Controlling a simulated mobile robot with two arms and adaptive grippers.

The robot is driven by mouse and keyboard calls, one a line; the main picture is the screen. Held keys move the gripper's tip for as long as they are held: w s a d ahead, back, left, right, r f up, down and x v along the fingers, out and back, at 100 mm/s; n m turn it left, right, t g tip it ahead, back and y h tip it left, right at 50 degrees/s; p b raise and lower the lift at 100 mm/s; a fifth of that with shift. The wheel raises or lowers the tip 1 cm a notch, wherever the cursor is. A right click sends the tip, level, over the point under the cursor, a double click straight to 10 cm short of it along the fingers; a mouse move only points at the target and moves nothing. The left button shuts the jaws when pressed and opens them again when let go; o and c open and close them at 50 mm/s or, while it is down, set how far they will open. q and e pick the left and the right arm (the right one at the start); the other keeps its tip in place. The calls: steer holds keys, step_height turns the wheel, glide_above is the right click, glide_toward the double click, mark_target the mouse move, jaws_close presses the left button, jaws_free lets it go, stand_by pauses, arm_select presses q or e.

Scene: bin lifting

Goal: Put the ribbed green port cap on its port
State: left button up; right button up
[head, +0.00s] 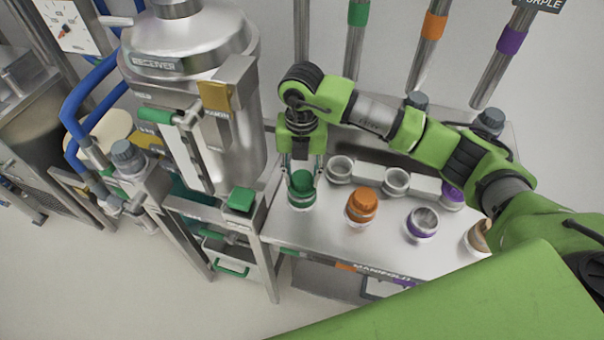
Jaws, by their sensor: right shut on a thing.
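The ribbed green port cap (302,184) is at the left end of the steel manifold table. My right gripper (302,175) points down over it, with one finger on each side, and is shut on it. The cap is upright, at the mouth of the green port (301,204), whose pale rim shows just below it. I cannot tell from this view whether the cap is seated or slightly above the port. My left gripper is not in view.
An orange cap (362,203) sits on the port to the right. An uncapped purple-ringed port (422,223) is beyond it. Two empty cups (340,168) and a purple cap (453,194) are in the back rack. The steel receiver vessel (195,85) stands left.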

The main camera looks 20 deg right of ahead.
steer(key=shift+f+b, duration=0.55)
stand_by(0.5)
steer(key=shift+s, duration=0.1)
steer(key=o, duration=1.4)
steer(key=shift+r, duration=0.3)
step_height(320, 180, up, 11)
steer(key=shift+r, duration=0.15)
